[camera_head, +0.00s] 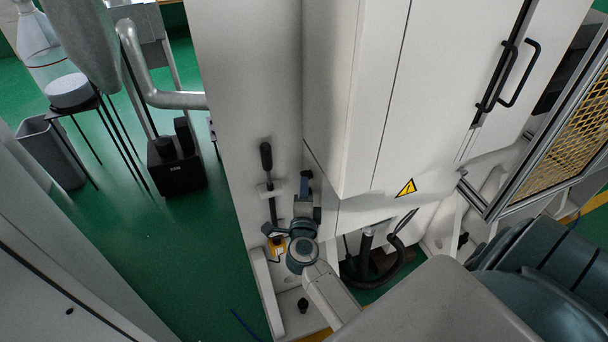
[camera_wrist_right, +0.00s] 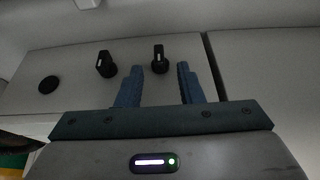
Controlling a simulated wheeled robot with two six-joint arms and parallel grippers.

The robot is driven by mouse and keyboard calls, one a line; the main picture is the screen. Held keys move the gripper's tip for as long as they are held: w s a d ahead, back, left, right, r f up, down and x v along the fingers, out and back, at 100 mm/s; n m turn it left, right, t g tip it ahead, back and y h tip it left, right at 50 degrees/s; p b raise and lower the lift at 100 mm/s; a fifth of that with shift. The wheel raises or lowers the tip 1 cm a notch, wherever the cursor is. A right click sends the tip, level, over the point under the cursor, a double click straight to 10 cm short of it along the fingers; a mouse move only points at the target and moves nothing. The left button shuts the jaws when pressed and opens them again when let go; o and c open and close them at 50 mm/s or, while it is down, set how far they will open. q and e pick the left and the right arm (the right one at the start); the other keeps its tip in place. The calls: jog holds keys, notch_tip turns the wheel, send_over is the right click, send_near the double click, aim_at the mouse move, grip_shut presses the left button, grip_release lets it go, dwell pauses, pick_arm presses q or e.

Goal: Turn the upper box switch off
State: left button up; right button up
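In the right wrist view, two black knob switches sit on a pale grey panel (camera_wrist_right: 70,75): one switch (camera_wrist_right: 106,64) left of centre, the other (camera_wrist_right: 160,58) near the centre. I cannot tell which one is the upper switch. My right gripper (camera_wrist_right: 159,68) is open, with its two blue fingers apart. The central switch appears between the fingertips, a little beyond them; contact is not visible. In the head view my right gripper (camera_head: 305,181) is small, beside the white machine (camera_head: 255,80), and the switches are hidden. My left gripper is not in view.
A black round part (camera_wrist_right: 48,85) is on the panel's left. In the head view, a black lever (camera_head: 267,165) stands left of my gripper, and a black hose (camera_head: 395,262) is at lower right.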

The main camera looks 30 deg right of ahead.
jog(key=p+x, duration=0.1)
jog(key=x, duration=0.3)
jog(key=shift+w+d, duration=0.1)
jog(key=shift+w, duration=0.1)
jog(key=shift+w+f, duration=0.1)
jog(key=shift+c, duration=0.4)
grip_shut()
